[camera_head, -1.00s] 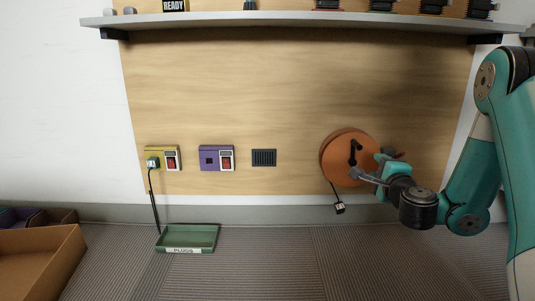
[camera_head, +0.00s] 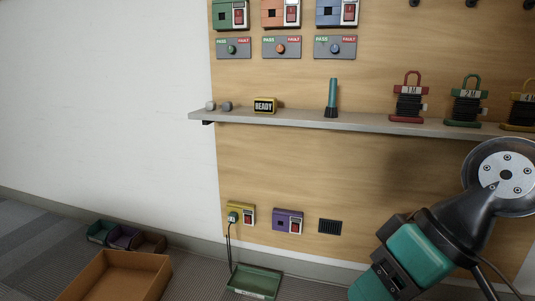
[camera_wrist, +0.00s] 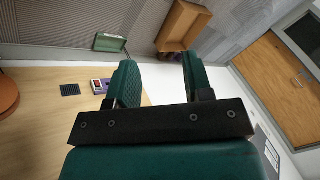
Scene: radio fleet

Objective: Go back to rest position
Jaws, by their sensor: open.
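My gripper (camera_wrist: 160,72) shows in the wrist view with its two teal fingers wide apart and nothing between them. It points toward the floor and the lower wall, apart from any object. In the head view my arm fills the lower right, and the gripper cannot be made out there. The orange round reel (camera_wrist: 6,95) shows only in part at the left edge of the wrist view. In the head view it is not visible.
A grey shelf (camera_head: 340,121) carries a READY sign, a teal-handled tool and several cable winders. Below are a yellow socket box (camera_head: 241,214), a purple one (camera_head: 288,221) and a vent (camera_head: 330,227). A green tray (camera_head: 254,282) and a cardboard box (camera_head: 119,278) are on the floor.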

